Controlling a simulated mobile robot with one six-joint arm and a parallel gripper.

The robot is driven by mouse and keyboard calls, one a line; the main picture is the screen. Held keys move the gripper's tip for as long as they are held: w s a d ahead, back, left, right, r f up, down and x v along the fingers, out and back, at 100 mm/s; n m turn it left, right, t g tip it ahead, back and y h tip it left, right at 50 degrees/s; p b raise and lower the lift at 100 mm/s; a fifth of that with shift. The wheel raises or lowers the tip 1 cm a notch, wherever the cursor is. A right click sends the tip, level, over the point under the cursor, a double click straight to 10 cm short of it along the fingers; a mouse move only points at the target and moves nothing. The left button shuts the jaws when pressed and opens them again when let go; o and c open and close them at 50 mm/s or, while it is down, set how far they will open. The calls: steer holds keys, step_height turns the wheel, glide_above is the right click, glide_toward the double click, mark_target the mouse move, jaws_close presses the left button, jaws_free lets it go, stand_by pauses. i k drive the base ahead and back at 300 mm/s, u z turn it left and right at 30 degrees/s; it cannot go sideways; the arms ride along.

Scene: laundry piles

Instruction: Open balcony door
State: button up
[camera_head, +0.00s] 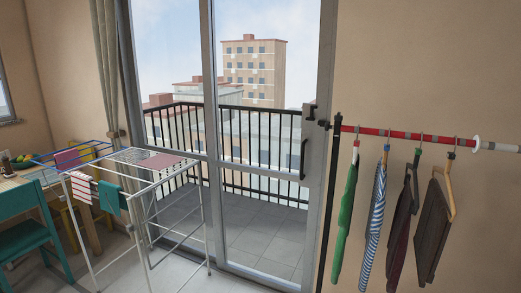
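The balcony door (314,215) is a glass door in a grey frame, at the middle of the head view. It appears shut, with its right edge against the wall. A dark vertical handle (303,159) is on its right stile. A small grey and dark fitting (309,111) sits above the handle near the frame edge. Through the glass, the balcony (262,243) shows a tiled floor and black railing. My gripper is not in view.
A white drying rack (150,177) with cloths stands in front of the left glass. A teal chair (30,240) and a table with fruit are at far left. A red and white rail (385,132) with hanging garments runs along the right wall.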

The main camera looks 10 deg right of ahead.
mark_target(313, 142)
steer(key=i, duration=0.85)
steer(key=z, duration=0.3)
steer(key=k, duration=0.2)
steer(key=u, duration=3.05)
